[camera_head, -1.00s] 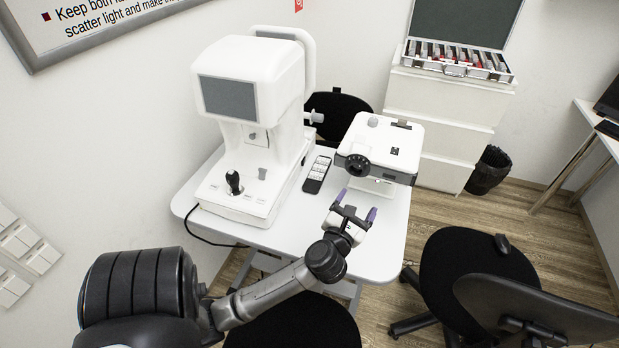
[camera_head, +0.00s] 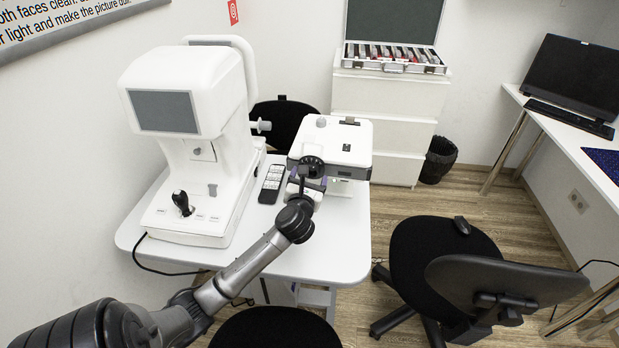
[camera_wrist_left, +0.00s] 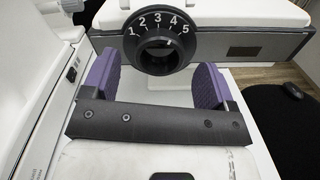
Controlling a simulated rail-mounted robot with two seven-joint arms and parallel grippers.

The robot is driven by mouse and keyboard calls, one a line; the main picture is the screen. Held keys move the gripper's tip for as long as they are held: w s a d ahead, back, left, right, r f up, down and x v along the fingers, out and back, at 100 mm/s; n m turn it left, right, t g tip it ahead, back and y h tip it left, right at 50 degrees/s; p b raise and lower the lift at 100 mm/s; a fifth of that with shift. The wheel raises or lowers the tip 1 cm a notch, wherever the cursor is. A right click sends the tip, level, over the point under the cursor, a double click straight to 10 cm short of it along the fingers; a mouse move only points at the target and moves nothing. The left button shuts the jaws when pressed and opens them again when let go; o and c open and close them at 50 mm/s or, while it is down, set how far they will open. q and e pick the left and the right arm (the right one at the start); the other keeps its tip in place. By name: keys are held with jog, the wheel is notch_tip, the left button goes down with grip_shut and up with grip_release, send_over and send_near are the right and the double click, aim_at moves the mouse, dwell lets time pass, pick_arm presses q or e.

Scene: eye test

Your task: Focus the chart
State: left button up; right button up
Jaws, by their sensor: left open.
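The white chart projector (camera_head: 345,148) stands on the right part of the table. On its front is a black round focus ring (camera_head: 311,164). In the left wrist view the ring (camera_wrist_left: 158,48) shows the numbers 1 to 5 over a dark lens. My left gripper (camera_head: 307,183) is open and empty, right in front of the ring. In the left wrist view its purple fingers (camera_wrist_left: 157,82) stand apart, one to each side and a little below the lens. I cannot tell whether they touch the ring. My right gripper is not in view.
A white eye instrument (camera_head: 190,140) with a screen and joystick stands left on the white table (camera_head: 325,262). A black remote (camera_head: 271,184) lies between it and the projector. A black chair (camera_head: 445,265) stands right of the table. Drawers (camera_head: 388,110) with a lens case stand behind.

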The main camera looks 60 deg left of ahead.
pick_arm(q)
jog(key=shift+x, duration=0.9)
